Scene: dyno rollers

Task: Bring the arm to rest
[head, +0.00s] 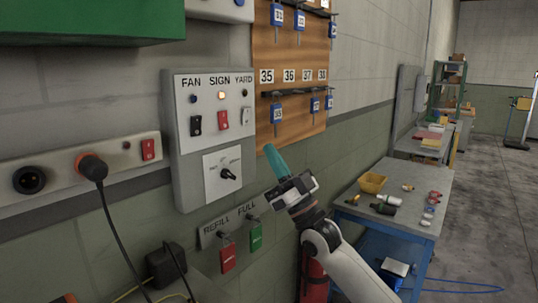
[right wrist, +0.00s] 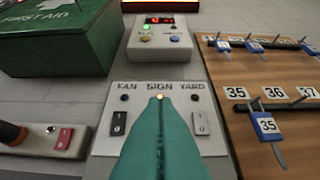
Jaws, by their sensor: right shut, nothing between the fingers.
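My right arm comes in from the bottom of the head view. Its gripper (head: 269,150) has teal fingers that are shut and empty, pointing up toward the wall. In the right wrist view the shut fingers (right wrist: 160,103) cover the middle switch of the grey FAN/SIGN/YARD panel (right wrist: 136,90). In the head view that panel (head: 182,150) is left of the gripper, with a black, a red and a white switch and a dial below. The lamp under SIGN (head: 221,96) glows. I cannot tell how far the fingertips are from the wall. My left gripper is out of view.
A wooden key board (head: 290,50) hangs behind and above the gripper. A socket strip (head: 60,178) with a plugged cable is at left. Red (head: 228,257) and green (head: 256,236) tags hang below the panel. A blue workbench (head: 410,220) stands at right; floor beyond is open.

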